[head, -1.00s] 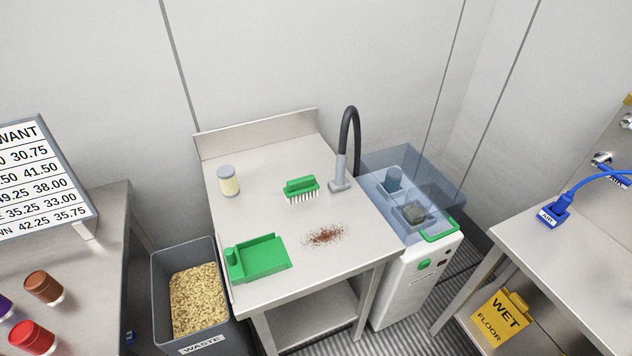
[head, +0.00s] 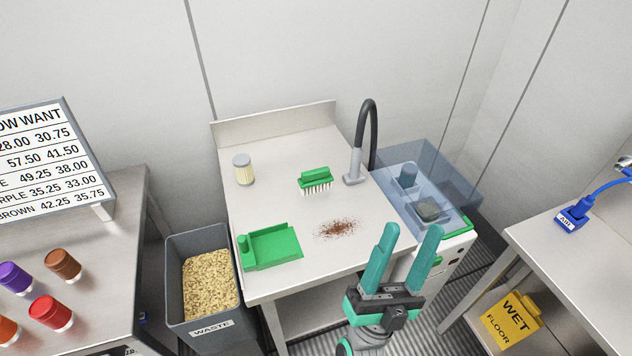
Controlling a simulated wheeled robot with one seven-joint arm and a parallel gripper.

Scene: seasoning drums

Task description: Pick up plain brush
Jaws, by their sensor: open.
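The plain brush (head: 316,180) has a green body and white bristles. It lies bristles down on the middle of the steel table (head: 275,207), towards the back. My gripper (head: 412,234) is open and empty, at the table's front right corner. It is nearer to me than the brush and to its right, well apart from it. Nothing hides the brush.
A reddish-brown powder spill (head: 337,229), a green dustpan (head: 270,246) and a pale yellow jar (head: 243,169) are on the table. A hose nozzle (head: 354,167) stands right of the brush, beside a clear bluish box (head: 415,185). A waste bin (head: 206,285) stands left.

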